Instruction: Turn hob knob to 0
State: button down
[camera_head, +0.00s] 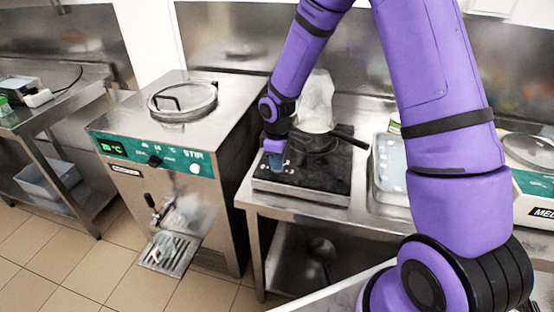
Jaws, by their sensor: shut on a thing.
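The hob (338,180) is a flat black plate in a steel frame on the steel bench, in the middle of the head view. My gripper (275,162) points down at the left part of the hob, low against its top. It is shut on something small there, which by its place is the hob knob. The fingers and wrist hide the knob, so its pointer and marks cannot be read.
A dark pan (318,143) with a handle sits on the hob, right beside my gripper. A whitish translucent container (316,98) stands behind it. A steel batch freezer (165,190) stands to the left. A tray (385,172) lies to the right, partly behind my arm.

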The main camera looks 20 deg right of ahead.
jog(key=c, duration=1.1)
grip_release()
jog(key=shift+r, duration=0.1)
notch_tip(320, 180, up, 11)
jog(key=shift+f, duration=0.2)
